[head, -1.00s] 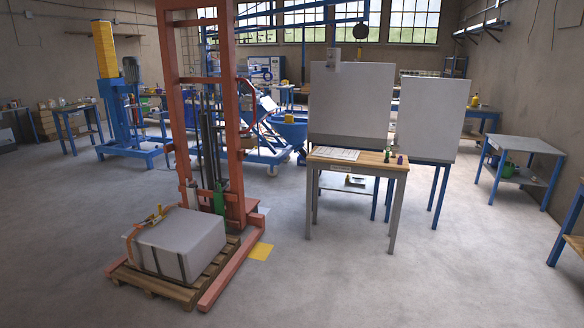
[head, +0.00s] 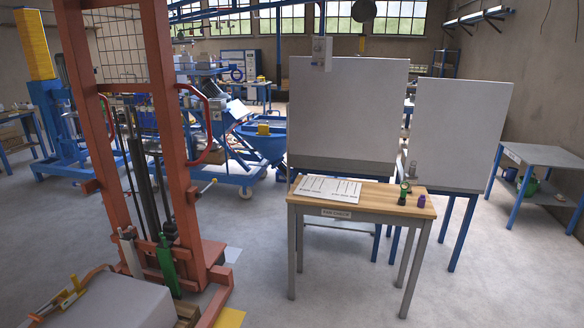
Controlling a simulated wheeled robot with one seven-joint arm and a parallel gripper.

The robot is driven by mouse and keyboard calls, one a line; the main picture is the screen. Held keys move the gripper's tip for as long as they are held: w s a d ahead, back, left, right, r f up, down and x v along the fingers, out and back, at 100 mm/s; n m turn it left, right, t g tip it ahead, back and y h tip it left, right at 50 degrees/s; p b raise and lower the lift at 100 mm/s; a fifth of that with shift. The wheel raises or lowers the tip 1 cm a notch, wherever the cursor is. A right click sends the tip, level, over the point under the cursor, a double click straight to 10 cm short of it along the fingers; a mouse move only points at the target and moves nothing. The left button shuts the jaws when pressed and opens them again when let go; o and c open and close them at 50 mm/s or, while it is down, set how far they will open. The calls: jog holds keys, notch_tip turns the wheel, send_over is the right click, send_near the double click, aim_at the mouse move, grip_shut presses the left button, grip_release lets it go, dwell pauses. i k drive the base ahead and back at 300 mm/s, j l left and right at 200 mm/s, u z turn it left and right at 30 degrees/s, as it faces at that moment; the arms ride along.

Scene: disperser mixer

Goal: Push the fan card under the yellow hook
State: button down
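A small wooden-topped table (head: 385,200) with grey legs stands right of centre in the head view. A label (head: 336,213) on its front edge seems to read "FAN CHECK". A flat white board (head: 328,189) with dark lines and small print lies on the left of its top. A green and dark object (head: 404,192) and a small purple object (head: 421,201) stand at the right of the top. I cannot tell which thing is the fan card. I cannot make out a yellow hook. My gripper is not in view.
An orange-red stacker (head: 160,90) and a wrapped grey block (head: 115,302) fill the left foreground. Two pale panels (head: 347,110) (head: 457,130) stand behind the table. A grey side table (head: 548,155) is at the right. The floor (head: 480,290) before the table is clear.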

aim_at(342, 192)
jog(key=i+u, duration=0.2)
jog(key=i, duration=0.25)
jog(key=i+l+u, duration=0.25)
jog(key=i, duration=0.15)
jog(key=i+l+u, duration=0.2)
jog(key=i, duration=0.2)
jog(key=i+l+u, duration=0.25)
jog(key=i, duration=0.15)
jog(key=i+l+u, duration=0.25)
jog(key=u, duration=0.2)
jog(key=i+l+u, duration=0.3)
jog(key=u, duration=0.15)
jog(key=i+l+u, duration=0.2)
jog(key=l+u, duration=0.2)
jog(key=l, duration=0.15)
jog(key=i+l+u, duration=0.1)
jog(key=l+u, duration=0.55)
jog(key=l, duration=0.4)
